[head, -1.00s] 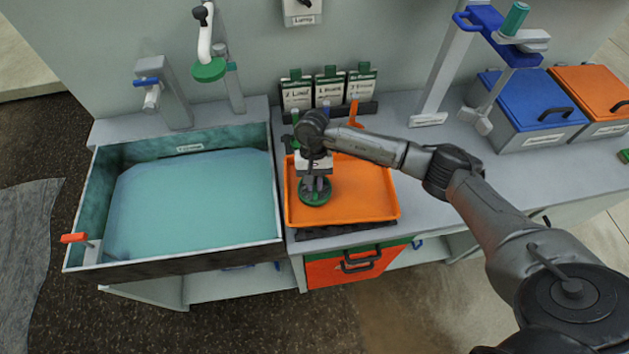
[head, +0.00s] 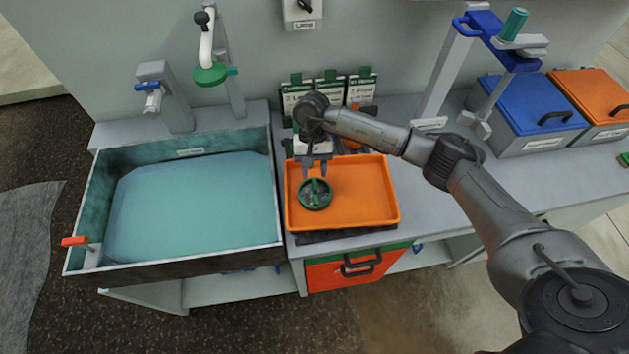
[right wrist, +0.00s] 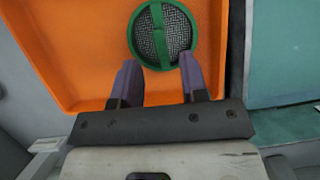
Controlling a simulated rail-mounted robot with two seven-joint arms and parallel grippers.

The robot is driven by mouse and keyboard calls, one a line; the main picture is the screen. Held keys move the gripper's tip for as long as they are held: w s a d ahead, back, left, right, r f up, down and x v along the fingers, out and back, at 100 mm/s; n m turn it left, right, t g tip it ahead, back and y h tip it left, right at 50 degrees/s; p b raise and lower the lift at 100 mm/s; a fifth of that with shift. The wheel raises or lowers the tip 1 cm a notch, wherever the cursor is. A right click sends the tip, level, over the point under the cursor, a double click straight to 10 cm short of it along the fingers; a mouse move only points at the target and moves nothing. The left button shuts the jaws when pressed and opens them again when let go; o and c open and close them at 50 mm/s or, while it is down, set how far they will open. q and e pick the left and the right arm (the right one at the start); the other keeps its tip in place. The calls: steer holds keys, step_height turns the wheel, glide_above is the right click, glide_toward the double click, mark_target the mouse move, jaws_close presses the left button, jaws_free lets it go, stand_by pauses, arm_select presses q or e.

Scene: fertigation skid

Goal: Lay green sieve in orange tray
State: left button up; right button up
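The green sieve (head: 315,194), a round mesh disc with a green rim and a green bar across it, lies in the left part of the orange tray (head: 370,205). In the right wrist view the sieve (right wrist: 176,46) lies on the floor of the tray (right wrist: 75,50), just beyond my fingertips. My right gripper (head: 315,168) is open and empty, above and behind the sieve in the head view. In the right wrist view the fingers of my right gripper (right wrist: 160,75) stand apart with nothing between them. My left gripper is not in view.
A basin of teal liquid (head: 195,205) stands left of the tray. Labelled packets (head: 362,88) stand behind it against the wall. A blue-lidded bin (head: 535,98) and an orange-lidded bin (head: 592,90) are at the right. The counter right of the tray is clear.

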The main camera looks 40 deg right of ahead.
mark_target(314, 178)
steer(key=v, duration=0.6)
steer(key=s+a+f+m+t+y, duration=0.15)
steer(key=a+y, duration=0.35)
steer(key=a, duration=0.5)
steer(key=s+a+m+t+y, duration=0.1)
steer(key=a+m+y, duration=0.3)
steer(key=a, duration=0.5)
steer(key=a+r+m+t+y, duration=0.5)
steer(key=r+m+t+y, duration=0.2)
steer(key=m+t, duration=0.7)
steer(key=s+d+f+m+t+h, duration=0.25)
steer(key=d+f+m+h, duration=0.2)
steer(key=m+h, duration=0.8)
steer(key=s+d+f+m+t+h, duration=0.1)
steer(key=s+d+f+m+h, duration=0.4)
steer(key=m, duration=1.4)
steer(key=s+d+f+m+g, duration=0.1)
steer(key=s+f+m+g, duration=0.4)
steer(key=s, duration=0.5)
steer(key=s+d+f+m+g, duration=0.2)
steer(key=s+f+m+g, duration=0.3)
steer(key=s, duration=0.6)
steer(key=m+g+h, duration=0.1)
steer(key=g, duration=0.1)
steer(key=shift+d+m+g, duration=0.3)
steer(key=shift+d+g, duration=0.05)
steer(key=shift+g, duration=0.05)
